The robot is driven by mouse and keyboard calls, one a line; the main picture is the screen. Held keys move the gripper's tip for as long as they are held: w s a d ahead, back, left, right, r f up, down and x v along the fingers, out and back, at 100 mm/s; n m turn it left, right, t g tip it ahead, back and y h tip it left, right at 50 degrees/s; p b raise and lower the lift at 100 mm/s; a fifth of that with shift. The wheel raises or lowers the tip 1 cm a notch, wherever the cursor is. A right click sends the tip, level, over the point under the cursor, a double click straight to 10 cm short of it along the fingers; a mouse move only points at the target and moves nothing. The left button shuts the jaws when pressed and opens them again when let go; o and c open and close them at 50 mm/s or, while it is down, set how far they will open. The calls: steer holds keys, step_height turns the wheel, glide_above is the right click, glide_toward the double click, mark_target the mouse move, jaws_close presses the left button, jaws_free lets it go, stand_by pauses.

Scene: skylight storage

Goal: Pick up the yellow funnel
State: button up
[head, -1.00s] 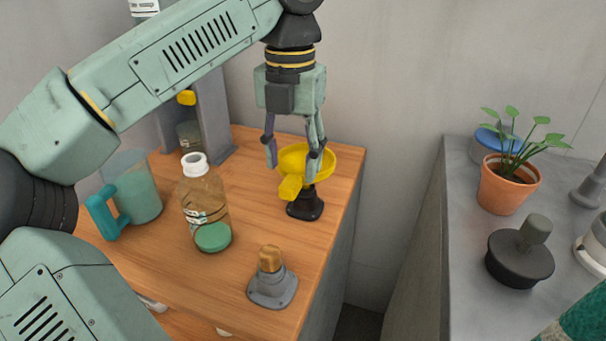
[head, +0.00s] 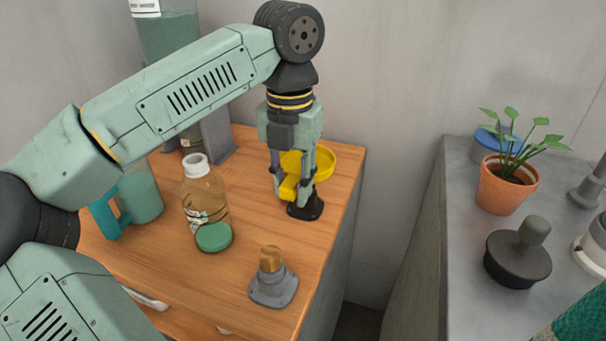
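The yellow funnel (head: 324,160) sits on a small black stand (head: 305,210) near the right edge of the wooden tabletop. Its wide bowl is partly hidden behind my gripper, and a yellow tab sticks out toward the front. My gripper (head: 290,191) points straight down at the funnel. Its two fingers have closed in on either side of the tab and appear to touch it. The funnel still appears to rest on the stand.
A brown bottle (head: 206,205) with a green cap in front, a teal-handled jug (head: 140,195) and a grey stand with a wooden knob (head: 272,280) share the tabletop. A gap separates it from a grey counter (head: 462,200) with a potted plant (head: 505,188).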

jaws_close()
stand_by(0.4)
